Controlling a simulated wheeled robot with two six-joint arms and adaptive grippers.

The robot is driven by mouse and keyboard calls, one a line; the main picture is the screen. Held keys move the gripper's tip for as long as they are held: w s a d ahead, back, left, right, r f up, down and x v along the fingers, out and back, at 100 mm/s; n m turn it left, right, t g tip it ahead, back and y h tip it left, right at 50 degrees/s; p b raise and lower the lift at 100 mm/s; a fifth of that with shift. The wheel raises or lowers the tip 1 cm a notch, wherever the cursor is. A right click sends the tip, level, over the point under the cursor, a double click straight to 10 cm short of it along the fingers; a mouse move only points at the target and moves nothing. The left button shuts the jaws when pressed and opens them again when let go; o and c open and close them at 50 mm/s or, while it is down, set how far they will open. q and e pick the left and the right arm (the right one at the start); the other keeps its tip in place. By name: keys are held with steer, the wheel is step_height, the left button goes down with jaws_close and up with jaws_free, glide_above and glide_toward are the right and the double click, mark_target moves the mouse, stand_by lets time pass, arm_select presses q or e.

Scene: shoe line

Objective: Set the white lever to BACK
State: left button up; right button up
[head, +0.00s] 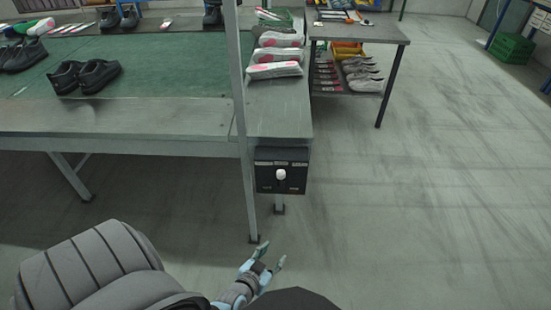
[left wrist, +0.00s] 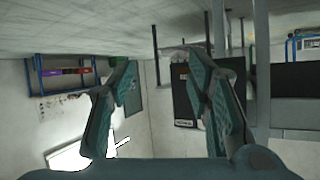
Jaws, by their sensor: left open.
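The white lever (head: 281,174) is a small white knob on the front of a black control box (head: 280,185) fixed under the front right corner of the bench. Labels run along the top of the box, too small to read. My left gripper (head: 271,256) is open and empty, below and in front of the box, apart from it. In the left wrist view the open fingers (left wrist: 160,85) stand in front, with part of a black box (left wrist: 181,97) behind the right finger. The lever cannot be made out there. My right gripper is not in view.
The green-topped bench (head: 150,80) carries black shoes (head: 85,75) and wrapped shoe packs (head: 274,70) above the box. A metal post (head: 237,80) rises just left of the box. A side table (head: 360,32) stands behind. The floor to the right is clear.

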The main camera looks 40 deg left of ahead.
arm_select(q)
steer(key=w+a+r+n+t+y+b, duration=0.2)
steer(key=w+a+r+t+y+b, duration=0.1)
steer(key=w+r, duration=0.15)
steer(key=n+y, duration=0.2)
glide_toward(280, 179)
steer(key=shift+t, duration=0.3)
steer(key=w+a+b, duration=0.1)
steer(key=w, duration=0.1)
steer(key=w+a+f+b, duration=0.1)
steer(key=w, duration=0.1)
steer(key=w+a+f+b, duration=0.1)
steer(key=w+b, duration=0.1)
steer(key=shift+w+f, duration=0.15)
steer(key=shift+f, duration=0.05)
steer(key=b+x, duration=0.1)
steer(key=x, duration=0.1)
steer(key=shift+w+a+r, duration=0.1)
steer(key=shift+w+a, duration=0.05)
steer(key=shift+w, duration=0.1)
steer(key=shift+w+a+r, duration=0.15)
steer(key=shift+w, duration=0.1)
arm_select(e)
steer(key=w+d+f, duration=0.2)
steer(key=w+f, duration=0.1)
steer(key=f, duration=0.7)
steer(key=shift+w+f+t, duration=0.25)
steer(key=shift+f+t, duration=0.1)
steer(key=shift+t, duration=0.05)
